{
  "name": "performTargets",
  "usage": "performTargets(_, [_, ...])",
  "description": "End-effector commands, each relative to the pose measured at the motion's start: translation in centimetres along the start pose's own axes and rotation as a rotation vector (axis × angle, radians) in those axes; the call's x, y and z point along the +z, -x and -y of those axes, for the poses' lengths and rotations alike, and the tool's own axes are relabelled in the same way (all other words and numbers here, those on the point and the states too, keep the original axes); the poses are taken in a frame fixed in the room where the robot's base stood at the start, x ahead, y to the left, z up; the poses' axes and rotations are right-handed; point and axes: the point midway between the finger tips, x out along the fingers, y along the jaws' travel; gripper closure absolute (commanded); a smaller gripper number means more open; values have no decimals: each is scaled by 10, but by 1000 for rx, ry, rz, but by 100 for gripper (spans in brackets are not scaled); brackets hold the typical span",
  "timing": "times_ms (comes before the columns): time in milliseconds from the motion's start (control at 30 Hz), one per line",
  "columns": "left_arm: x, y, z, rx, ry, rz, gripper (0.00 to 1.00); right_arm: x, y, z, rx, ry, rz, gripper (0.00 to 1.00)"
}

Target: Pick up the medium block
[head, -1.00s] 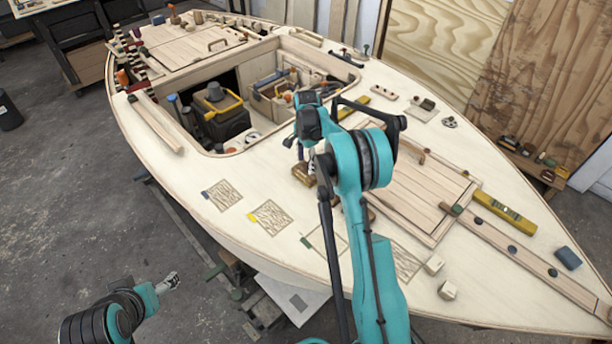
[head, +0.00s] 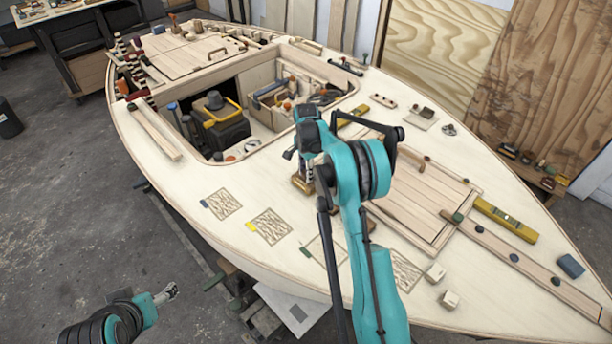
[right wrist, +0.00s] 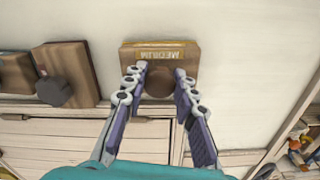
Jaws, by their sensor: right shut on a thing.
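The medium block (right wrist: 160,58) is a brown wooden block with a round dark knob and a yellow strip lettered "MEDIUM", upside down in the right wrist view. My right gripper (right wrist: 160,82) is shut on its knob, one finger on each side. In the head view the block (head: 301,184) shows partly beside my right arm, over the pale deck; I cannot tell whether it touches the deck. My right fingertips are mostly hidden there. My left gripper (head: 167,293) is low at the left, off the hull and apart from the block; its jaw opening is too small to tell.
In the right wrist view a brown block with a dark knob (right wrist: 62,75) stands left of the medium block. A slatted hatch (head: 425,195) and yellow level (head: 505,220) lie right of my arm. An open cockpit holds a black toolbox (head: 222,128). Patterned squares (head: 270,227) mark the front deck.

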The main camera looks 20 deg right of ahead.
Motion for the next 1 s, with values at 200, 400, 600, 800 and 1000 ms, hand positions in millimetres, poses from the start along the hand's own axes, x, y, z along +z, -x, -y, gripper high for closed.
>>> performTargets(200, [-8, 12, 0, 0, 0, 0, 26, 0, 33, 0, 0, 0, 0, 100])
performTargets(400, [-15, 21, 0, 0, 0, 0, 26, -27, 62, -29, 0, -4, 0, 100])
performTargets(600, [-22, 30, 0, 0, 0, 0, 26, -57, 88, -62, 0, -3, 0, 100])
performTargets(800, [-24, 34, 0, 0, 0, 0, 26, -75, 102, -80, -1, -2, 0, 100])
performTargets(1000, [-25, 35, 0, 0, 0, 0, 26, -79, 106, -86, 0, 0, 0, 100])
